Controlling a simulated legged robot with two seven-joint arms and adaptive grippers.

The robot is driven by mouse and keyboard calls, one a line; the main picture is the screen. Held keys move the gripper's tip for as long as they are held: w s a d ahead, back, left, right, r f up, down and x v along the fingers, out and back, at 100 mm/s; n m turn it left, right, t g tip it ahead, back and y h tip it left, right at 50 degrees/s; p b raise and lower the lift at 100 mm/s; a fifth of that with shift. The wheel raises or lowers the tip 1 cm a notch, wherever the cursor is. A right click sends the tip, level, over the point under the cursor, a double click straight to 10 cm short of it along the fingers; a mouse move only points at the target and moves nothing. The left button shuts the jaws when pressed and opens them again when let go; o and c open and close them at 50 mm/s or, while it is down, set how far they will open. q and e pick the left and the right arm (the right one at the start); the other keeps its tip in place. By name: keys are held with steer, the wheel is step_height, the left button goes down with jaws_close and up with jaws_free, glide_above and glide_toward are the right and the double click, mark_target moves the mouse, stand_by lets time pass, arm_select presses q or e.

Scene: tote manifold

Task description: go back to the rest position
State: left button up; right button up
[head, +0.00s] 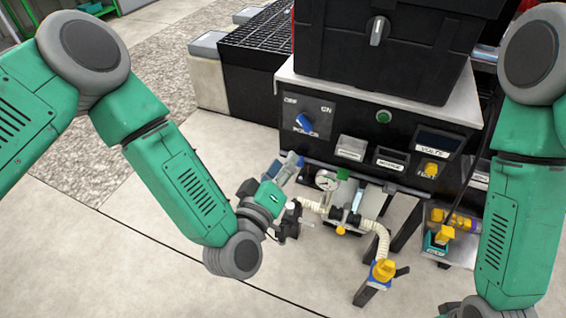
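My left arm comes in from the left, and its gripper (288,168) is in front of the black control panel, left of the pressure gauge (327,181). Its fingers are small and partly hidden, so I cannot tell whether they are open or shut, or whether they touch anything. My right arm comes down the right side. Its gripper is out of view below the bottom edge.
A black tote (385,50) stands on the panel's grey top (290,78). The panel has a blue POWER knob (304,124) and a yellow TEST button (431,169). Below are a manifold with a ribbed hose (382,240) and a yellow-topped valve (383,271). Floor at lower left is clear.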

arm_select(q)
steer(key=s+a+f+m+g+y+p, duration=0.1)
steer(key=s+a+f+m+g+p, duration=0.4)
steer(key=s+a+f+g, duration=0.6)
steer(key=s+a+r+m+g+y+p, duration=0.1)
steer(key=s+a+g+y+p, duration=0.2)
steer(key=s+a, duration=1)
steer(key=s+g+y, duration=0.1)
steer(key=s+g, duration=0.1)
steer(key=s, duration=0.1)
steer(key=shift+s+a+g+y, duration=0.15)
steer(key=shift+a+g+y, duration=0.15)
